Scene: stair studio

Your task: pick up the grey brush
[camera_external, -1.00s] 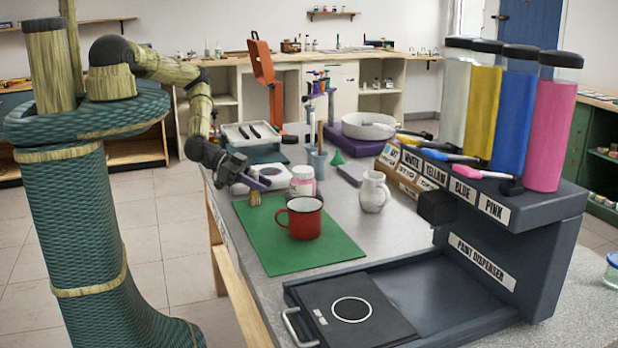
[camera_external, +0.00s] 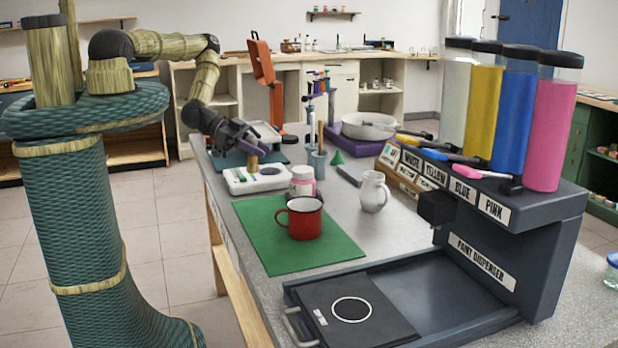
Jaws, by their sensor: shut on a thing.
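My gripper (camera_external: 246,146) is over the back left part of the table, shut on the grey brush. The brush's tan bristle end (camera_external: 252,164) points down below the fingers and is above the table, in front of the white palette (camera_external: 238,187) in the picture. The handle is a small greyish-purple piece mostly hidden by my fingers.
A red mug (camera_external: 305,222) stands on the green mat (camera_external: 270,250). A white-and-pink jar (camera_external: 302,184), a white jug (camera_external: 374,192) and a grey cup with tools (camera_external: 317,164) stand nearby. The paint dispenser (camera_external: 490,255) fills the right front.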

